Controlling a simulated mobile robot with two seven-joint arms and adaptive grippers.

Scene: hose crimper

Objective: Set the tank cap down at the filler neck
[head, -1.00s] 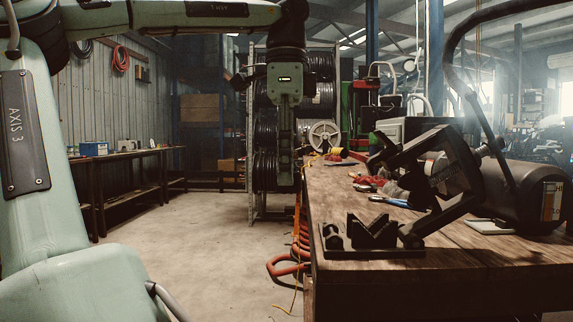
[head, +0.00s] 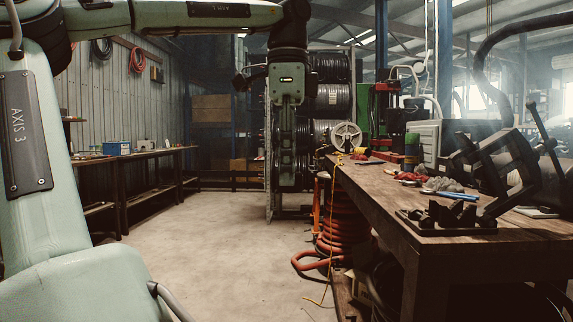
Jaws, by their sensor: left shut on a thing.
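My left arm comes in from the left and hangs down in the middle of the head view. Its gripper (head: 286,178) is at the low end, in front of the hose racks and left of the bench, over open floor. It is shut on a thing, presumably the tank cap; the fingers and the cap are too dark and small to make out. I cannot pick out the filler neck. A dark rounded body, perhaps the tank (head: 550,185), shows partly at the right edge behind a black clamp-like frame. My right gripper is not in view.
The wooden bench (head: 400,225) runs along the right, with the black frame (head: 497,165), a black block fixture (head: 445,218) and tools on it. A coiled orange hose (head: 343,235) hangs at its left end. A side bench (head: 130,155) stands left.

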